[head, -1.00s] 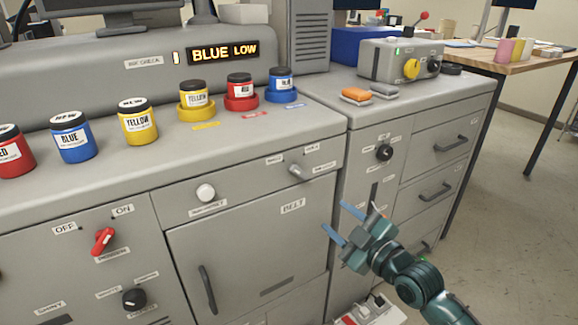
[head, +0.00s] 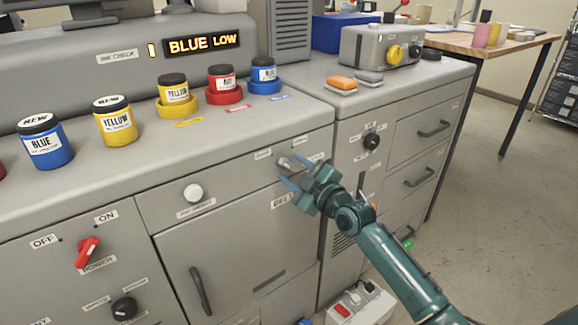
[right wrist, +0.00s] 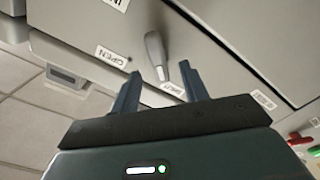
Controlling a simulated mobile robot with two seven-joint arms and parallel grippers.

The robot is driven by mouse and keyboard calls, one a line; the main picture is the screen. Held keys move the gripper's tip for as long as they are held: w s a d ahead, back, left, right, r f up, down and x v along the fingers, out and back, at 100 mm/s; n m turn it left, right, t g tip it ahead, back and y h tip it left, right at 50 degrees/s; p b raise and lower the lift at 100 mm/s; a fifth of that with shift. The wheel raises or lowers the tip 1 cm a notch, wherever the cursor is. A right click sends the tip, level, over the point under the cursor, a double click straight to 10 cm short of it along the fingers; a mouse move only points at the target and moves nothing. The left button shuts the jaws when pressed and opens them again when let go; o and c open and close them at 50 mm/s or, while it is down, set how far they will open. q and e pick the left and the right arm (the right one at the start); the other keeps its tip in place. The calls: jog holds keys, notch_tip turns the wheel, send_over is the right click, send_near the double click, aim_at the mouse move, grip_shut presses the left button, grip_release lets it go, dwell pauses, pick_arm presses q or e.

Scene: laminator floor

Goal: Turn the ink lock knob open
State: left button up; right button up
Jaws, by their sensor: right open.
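The ink lock knob is a small light-grey lever (head: 289,163) on the upper front panel of the grey cabinet, between two small labels. In the right wrist view the lever (right wrist: 155,52) has an OPEN label (right wrist: 111,57) to its left. Its narrow end points toward another label (right wrist: 174,89), hard to read, between my fingers. My right gripper (head: 291,171) is open, with its blue fingers at the knob. In the wrist view the fingertips (right wrist: 160,72) lie on either side of the lever's lower end; contact cannot be told. My left gripper is not in view.
A white round knob (head: 193,193) is left on the same panel, above a door with a dark handle (head: 200,291). A red switch (head: 87,252) is farther left. Ink jars stand on the counter (head: 227,136). A display (head: 202,44) reads BLUE LOW. A white power strip (head: 361,305) lies below.

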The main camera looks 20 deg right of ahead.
jog(key=shift+x, duration=1.15)
jog(key=shift+c, duration=0.4)
grip_shut()
